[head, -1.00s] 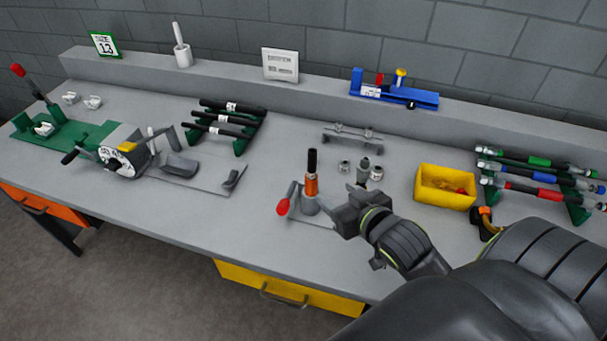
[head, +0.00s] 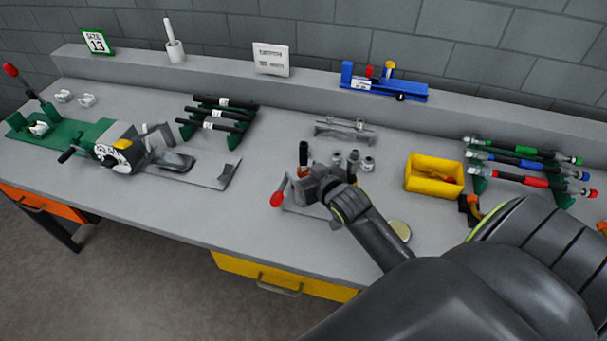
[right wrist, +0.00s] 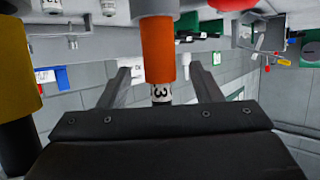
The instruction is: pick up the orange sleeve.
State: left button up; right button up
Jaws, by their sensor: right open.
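The orange sleeve (right wrist: 158,50) stands between the two fingers of my right gripper (right wrist: 161,86) in the right wrist view, with a gap showing on each side. A black end with a white "13" label (right wrist: 160,92) shows beyond it. In the head view the orange sleeve (head: 303,171) is upright on the small bench fixture, its black top showing, and is mostly hidden by my right gripper (head: 308,184). The right gripper is open. My left gripper is in neither view.
A lever with a red knob (head: 277,199) stands just left of the sleeve. Small metal fittings (head: 353,160) stand close behind the gripper. A yellow bin (head: 434,188) is to the right, near racks of hoses (head: 525,178). The bench front left of the lever is clear.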

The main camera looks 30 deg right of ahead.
jog(key=shift+x, duration=1.1)
jog(key=shift+w+f, duration=0.35)
jog(key=shift+w, duration=0.2)
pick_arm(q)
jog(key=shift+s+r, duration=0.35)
pick_arm(e)
jog(key=c, duration=1.1)
jog(key=shift+o, duration=0.2)
notch_tip(320, 180, up, 10)
jog(key=shift+f, duration=0.1)
jog(key=shift+r+p, duration=0.4)
jog(key=shift+r, duration=0.2)
pick_arm(q)
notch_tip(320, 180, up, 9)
jog(key=p, duration=0.8)
jog(key=shift+p, duration=0.4)
pick_arm(e)
notch_tip(320, 180, up, 8)
